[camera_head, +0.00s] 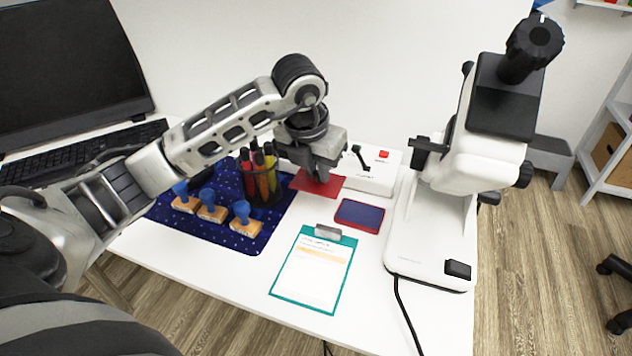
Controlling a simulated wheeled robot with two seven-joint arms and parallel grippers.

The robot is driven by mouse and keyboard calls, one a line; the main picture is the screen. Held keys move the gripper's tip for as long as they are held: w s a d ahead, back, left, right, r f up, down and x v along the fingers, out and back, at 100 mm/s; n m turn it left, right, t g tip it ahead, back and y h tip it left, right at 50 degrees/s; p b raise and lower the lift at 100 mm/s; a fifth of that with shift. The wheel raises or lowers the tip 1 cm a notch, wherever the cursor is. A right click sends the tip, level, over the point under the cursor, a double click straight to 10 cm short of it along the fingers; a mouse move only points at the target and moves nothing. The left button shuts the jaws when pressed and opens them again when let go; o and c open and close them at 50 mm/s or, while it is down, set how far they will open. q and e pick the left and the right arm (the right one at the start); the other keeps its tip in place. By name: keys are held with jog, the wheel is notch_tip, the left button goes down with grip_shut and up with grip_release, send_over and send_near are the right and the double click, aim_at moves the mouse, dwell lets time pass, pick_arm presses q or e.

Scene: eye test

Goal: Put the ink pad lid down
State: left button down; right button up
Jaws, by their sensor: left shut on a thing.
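The ink pad lid (327,190) is a flat red piece. My left gripper (319,179) points down and is shut on it, hiding part of its upper side. The lid lies flat at or just above the table; I cannot tell whether it touches. The ink pad (359,215), a dark blue pad in a red base, lies uncovered on the table, to the right and nearer than the lid. My right gripper is not in view.
A pen cup (263,186) and several blue-handled stamps (211,208) stand on a dark blue mat (236,240) to the left. A white box with a lever (376,176) is behind the lid. A clipboard (314,272) lies in front. A large microscope (437,215) stands right.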

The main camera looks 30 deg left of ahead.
aim_at(315, 176)
pick_arm(q)
jog(key=shift+w+a+f, duration=0.25)
jog(key=shift+f, duration=0.15)
jog(key=shift+s+x, duration=0.15)
jog(key=shift+x, duration=0.7)
jog(key=shift+s+x, duration=0.1)
jog(key=shift+x, duration=0.8)
jog(key=shift+f+b, duration=0.45)
jog(key=shift+b, duration=0.05)
jog(key=c, duration=1.4)
grip_release()
jog(key=shift+o, duration=0.2)
jog(key=shift+r, duration=0.25)
jog(key=p+v, duration=0.1)
jog(key=v, duration=1.1)
jog(key=shift+r+p, duration=0.2)
jog(key=shift+p, duration=0.1)
